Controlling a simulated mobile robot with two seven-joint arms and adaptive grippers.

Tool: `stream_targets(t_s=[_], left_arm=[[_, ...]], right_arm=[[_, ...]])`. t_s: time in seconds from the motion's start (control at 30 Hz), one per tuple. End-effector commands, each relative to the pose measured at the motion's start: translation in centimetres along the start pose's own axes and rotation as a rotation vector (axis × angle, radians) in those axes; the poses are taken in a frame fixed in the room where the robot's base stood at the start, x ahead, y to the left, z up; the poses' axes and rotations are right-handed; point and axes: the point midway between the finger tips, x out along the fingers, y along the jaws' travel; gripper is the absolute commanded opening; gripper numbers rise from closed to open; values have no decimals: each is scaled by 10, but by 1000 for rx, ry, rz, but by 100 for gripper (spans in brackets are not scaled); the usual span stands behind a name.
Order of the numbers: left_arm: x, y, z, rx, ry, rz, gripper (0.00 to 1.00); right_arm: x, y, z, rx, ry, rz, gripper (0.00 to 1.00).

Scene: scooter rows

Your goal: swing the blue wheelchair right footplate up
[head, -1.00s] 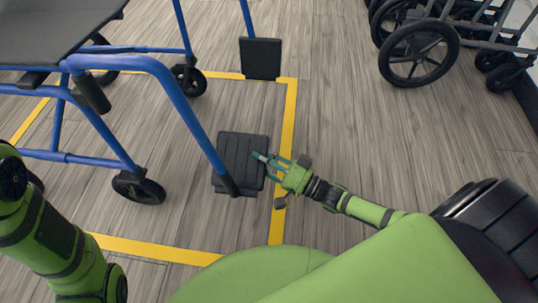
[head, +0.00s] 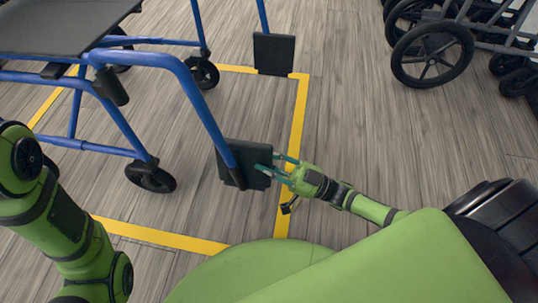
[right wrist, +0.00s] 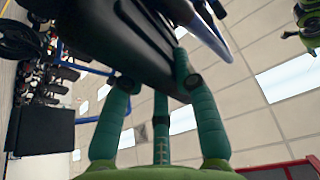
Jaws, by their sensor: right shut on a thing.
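The blue wheelchair (head: 182,68) stands at the left of the head view. Its near, right footplate (head: 232,155) is a black plate at the bottom of a blue leg tube, tilted up from flat. My right gripper (head: 277,167) is shut on the plate's outer edge. In the right wrist view the dark plate (right wrist: 135,30) fills the upper middle, with my right gripper's teal fingers (right wrist: 155,80) at its edge; their exact contact is partly hidden. The other footplate (head: 274,53) stands steeply upright farther back. My left arm shows at the left, but its gripper is out of view.
A yellow floor line (head: 293,130) frames the wheelchair's place. A front caster (head: 150,177) stands left of the footplate. Other wheelchairs (head: 432,55) stand at the upper right. The wooden floor (head: 365,130) between them is clear.

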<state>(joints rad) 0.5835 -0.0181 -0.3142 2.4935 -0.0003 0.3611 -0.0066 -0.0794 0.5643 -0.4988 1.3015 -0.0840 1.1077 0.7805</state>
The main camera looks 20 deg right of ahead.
Motion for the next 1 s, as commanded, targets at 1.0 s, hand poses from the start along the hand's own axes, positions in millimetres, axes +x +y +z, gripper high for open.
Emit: stream_targets(t_s=[1.0], left_arm=[[2,-1,1,3,0,3,40]], right_arm=[[-1,-23,2,-244,-1,-100,0]])
